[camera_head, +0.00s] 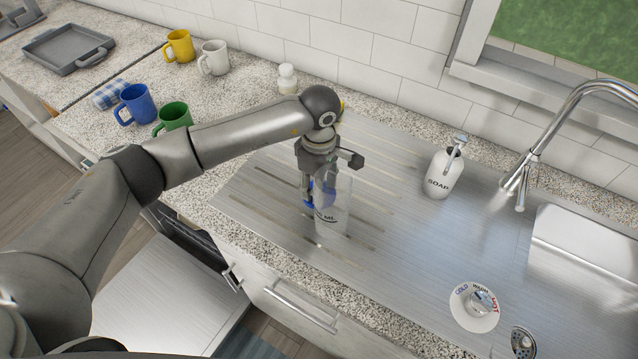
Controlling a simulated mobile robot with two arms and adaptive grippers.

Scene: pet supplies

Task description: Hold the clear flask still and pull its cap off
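The clear flask (334,214) stands on the ribbed metal drainboard (275,200) near the middle of the camera_head view. It is transparent and carries dark lettering. My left gripper (328,184) is at its upper part, coming from above and behind, and covers the top. A blue part (309,196) shows at the flask's left side beside a finger; I cannot tell whether it is the cap. The gripper and flask overlap, so whether the fingers press on the flask is unclear. My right gripper is out of view.
A soap dispenser (441,172) stands right of the flask, before the faucet (560,125) and sink (585,240). A round dial (474,306) is at the front right. Yellow (179,46), white (213,58), blue (136,104) and green (174,115) mugs stand at left.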

